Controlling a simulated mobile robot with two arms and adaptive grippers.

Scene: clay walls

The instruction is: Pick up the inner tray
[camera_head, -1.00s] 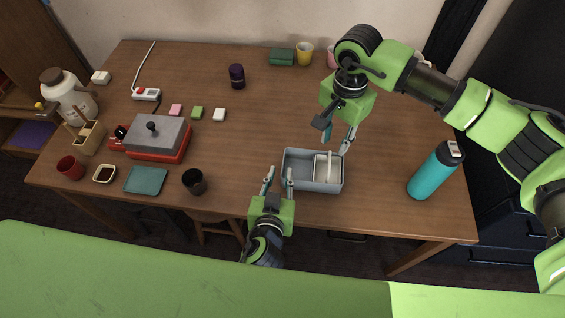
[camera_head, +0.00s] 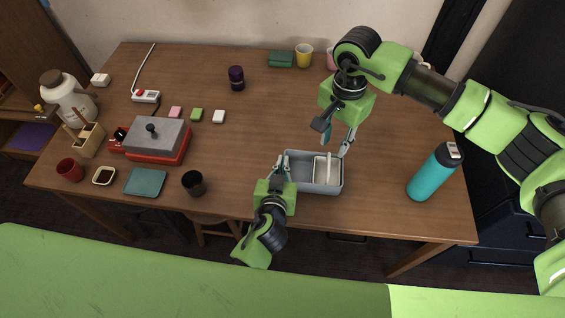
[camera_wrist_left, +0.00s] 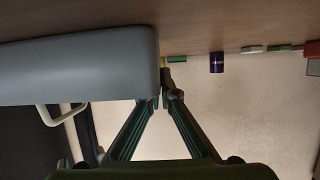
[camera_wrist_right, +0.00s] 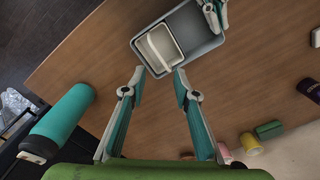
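The inner tray (camera_head: 321,172) is small and white with a raised handle. It sits in the right part of a grey bin (camera_head: 298,186) near the table's front edge. In the right wrist view the tray (camera_wrist_right: 176,38) lies just beyond the fingertips, inside the bin (camera_wrist_right: 208,44). My right gripper (camera_head: 338,138) is open and empty, above and behind the tray; its parted fingers show in the right wrist view (camera_wrist_right: 158,74). My left gripper (camera_head: 283,164) is at the bin's left end. In the left wrist view its fingertips (camera_wrist_left: 164,97) are close together beside the bin (camera_wrist_left: 80,65); their contact is unclear.
A teal bottle (camera_head: 434,172) stands to the right of the bin. A dark cup (camera_head: 193,182) and a red grill-like appliance (camera_head: 157,140) are to the left. Cups and a green box (camera_head: 281,59) stand at the back. The table's middle is clear.

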